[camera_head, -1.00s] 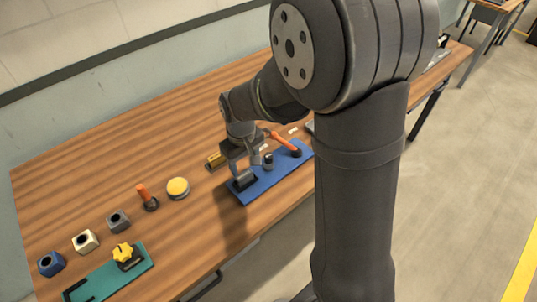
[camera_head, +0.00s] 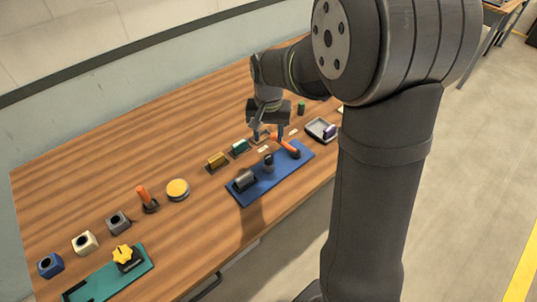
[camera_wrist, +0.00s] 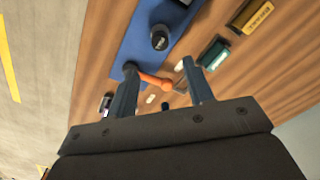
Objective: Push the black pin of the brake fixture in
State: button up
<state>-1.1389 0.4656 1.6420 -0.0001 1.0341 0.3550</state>
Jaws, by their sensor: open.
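The brake fixture is a blue plate (camera_head: 265,185) with a grey roller (camera_head: 244,180) at its left end. A short dark upright post (camera_head: 268,161), which looks like the black pin, stands near its middle. An orange lever (camera_head: 287,147) on a dark base is at its right end. In the wrist view the post (camera_wrist: 160,37) has a pale mark on top; how far in it sits I cannot tell. My gripper (camera_head: 268,139) is open and empty above the far side of the lever. In the wrist view the lever (camera_wrist: 153,79) shows between my spread fingers (camera_wrist: 159,66).
A yellow block (camera_head: 217,160) and a teal block (camera_head: 239,148) lie behind the plate. A grey tray (camera_head: 320,129) and green cylinder (camera_head: 301,107) are at right. A yellow button (camera_head: 178,188), orange-handled stick (camera_head: 146,198) and teal fixture (camera_head: 125,272) are at left.

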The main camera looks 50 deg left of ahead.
aim_at(268, 157)
notch_tip(268, 157, down, 10)
jog(key=shift+r, duration=0.25)
